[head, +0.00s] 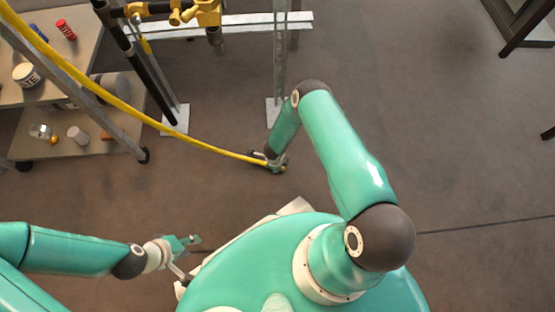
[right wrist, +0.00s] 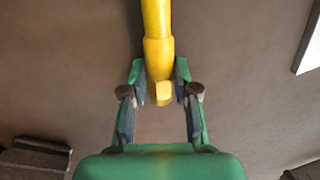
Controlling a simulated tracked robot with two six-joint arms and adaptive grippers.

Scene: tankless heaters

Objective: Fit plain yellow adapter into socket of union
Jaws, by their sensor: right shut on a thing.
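The plain yellow adapter (right wrist: 158,58) is the thicker sleeve at the end of a long yellow hose (head: 150,115). My right gripper (head: 277,164) is shut on it, low over the open floor. In the right wrist view, its fingers (right wrist: 160,80) stand on both sides of the adapter, and a yellow tip shows between them. Yellow fittings (head: 203,14) on black pipes show at the top of the head view, cut by the frame edge. I cannot tell which of them is the union, and no socket opening shows. My left gripper (head: 191,256) is open and empty at lower left.
A two-level cart (head: 75,145) at left holds cans, a red spring-like part (head: 66,30) and small fittings. A metal frame with a crossbar (head: 255,22) and posts (head: 281,75) stands at the back.

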